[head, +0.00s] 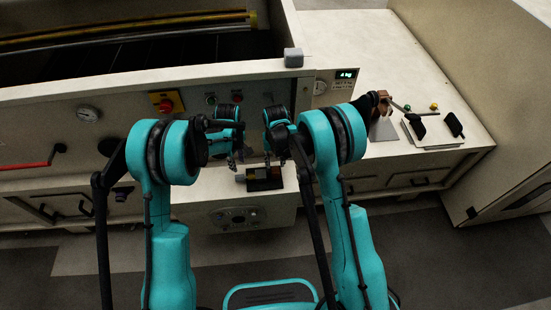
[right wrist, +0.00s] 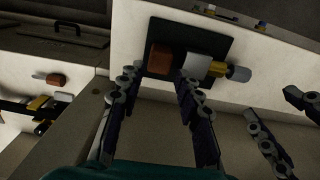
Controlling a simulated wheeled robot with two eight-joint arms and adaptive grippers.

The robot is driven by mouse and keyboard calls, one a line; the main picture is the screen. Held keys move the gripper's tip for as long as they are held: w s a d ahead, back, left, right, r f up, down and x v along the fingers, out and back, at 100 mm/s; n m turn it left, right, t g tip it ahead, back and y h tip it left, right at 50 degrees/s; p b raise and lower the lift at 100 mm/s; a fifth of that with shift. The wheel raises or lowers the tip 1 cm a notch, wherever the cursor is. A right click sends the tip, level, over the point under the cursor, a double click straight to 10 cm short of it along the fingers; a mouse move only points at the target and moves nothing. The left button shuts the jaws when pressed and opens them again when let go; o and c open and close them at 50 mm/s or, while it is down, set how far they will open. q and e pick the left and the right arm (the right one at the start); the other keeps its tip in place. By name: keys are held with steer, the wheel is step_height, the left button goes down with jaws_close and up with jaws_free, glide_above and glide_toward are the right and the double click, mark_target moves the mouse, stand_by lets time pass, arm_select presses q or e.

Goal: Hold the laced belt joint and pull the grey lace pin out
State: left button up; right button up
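The laced belt joint (head: 262,184) sits on a dark plate on the pale ledge below the panel. In the right wrist view it shows a brown block, a pale block (right wrist: 197,66) and a yellow band. The grey lace pin (right wrist: 238,73) sticks out at the end beside the yellow band, on the left side in the head view (head: 240,178). My right gripper (head: 268,155) is above the joint; its fingers (right wrist: 160,88) are apart with nothing between them. My left gripper (head: 232,157) is above and left of the pin, its fingers (right wrist: 285,122) apart and empty.
The panel behind carries a red button on yellow (head: 166,102) and a gauge (head: 87,114). A red handle (head: 30,165) is at the left. The ledge around the joint is mostly clear.

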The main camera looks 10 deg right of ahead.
mark_target(275, 169)
step_height(275, 169, down, 6)
steer(key=shift+f, duration=0.1)
steer(key=shift+c, duration=0.2)
jaws_close()
steer(key=shift+c, duration=2.2)
jaws_free()
jaws_close()
